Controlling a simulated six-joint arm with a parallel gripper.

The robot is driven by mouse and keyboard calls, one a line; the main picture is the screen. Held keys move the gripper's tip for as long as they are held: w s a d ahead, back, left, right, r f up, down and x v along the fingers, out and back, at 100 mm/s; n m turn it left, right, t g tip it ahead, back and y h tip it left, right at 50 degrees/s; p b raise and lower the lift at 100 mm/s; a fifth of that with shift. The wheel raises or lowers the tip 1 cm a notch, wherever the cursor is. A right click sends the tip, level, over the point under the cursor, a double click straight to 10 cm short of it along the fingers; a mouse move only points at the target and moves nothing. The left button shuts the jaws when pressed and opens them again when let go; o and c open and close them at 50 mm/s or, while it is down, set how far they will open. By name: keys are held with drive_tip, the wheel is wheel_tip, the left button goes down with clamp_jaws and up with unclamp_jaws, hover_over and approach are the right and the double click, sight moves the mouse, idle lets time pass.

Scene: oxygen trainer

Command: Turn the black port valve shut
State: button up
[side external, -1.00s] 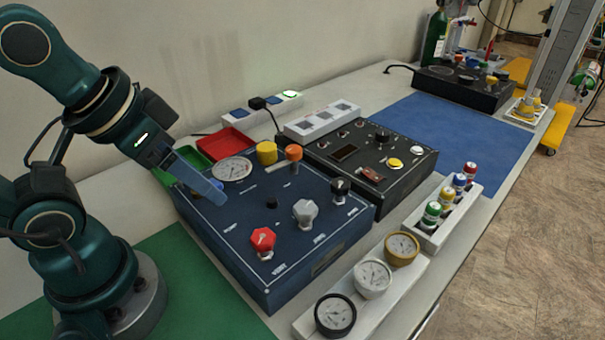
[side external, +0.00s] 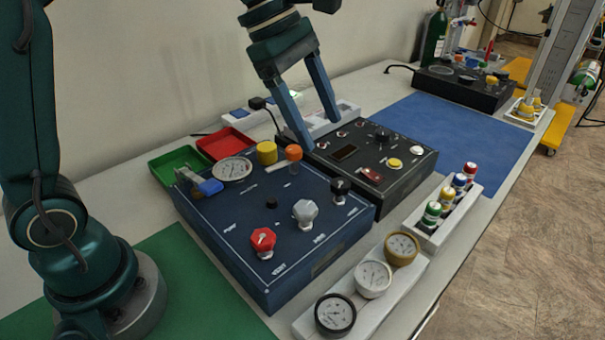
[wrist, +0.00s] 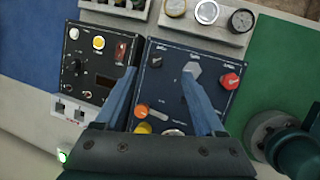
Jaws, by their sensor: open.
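The black port valve (side external: 340,188) is a black knob on a pale stem at the right front corner of the blue panel (side external: 235,245). In the wrist view the knob (wrist: 157,62) looks small and dark, between my fingertips in the picture. My gripper (side external: 320,132) is open and empty, fingers pointing down. It hangs above and behind the knob, apart from it, near the back of the black panel in the side view. The grey knob (side external: 305,212) and red knob (side external: 263,242) stand left of the black one. A smaller black knob (side external: 271,203) sits mid-panel.
The orange knob (side external: 293,154), yellow knob (side external: 267,152), gauge (side external: 235,168) and blue lever (side external: 210,187) stand along the blue panel's back. The black panel (side external: 408,180) adjoins at right. Loose gauges (side external: 373,278) and small bottles (side external: 445,195) line the front. The blue mat (side external: 455,135) is clear.

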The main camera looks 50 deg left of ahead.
drive_tip(key=n+g, duration=0.1)
hover_over(339, 182)
drive_tip(key=a, duration=0.2)
wheel_tip(339, 182, down, 6)
drive_tip(key=shift+g, duration=0.3)
drive_tip(key=shift+s+x, duration=0.2)
drive_tip(key=shift+x, duration=1.1)
drive_tip(key=shift+s+x, duration=0.15)
drive_tip(key=shift+x, duration=1.2)
drive_tip(key=shift+a+h, duration=0.1)
drive_tip(key=shift+h, duration=0.2)
clamp_jaws()
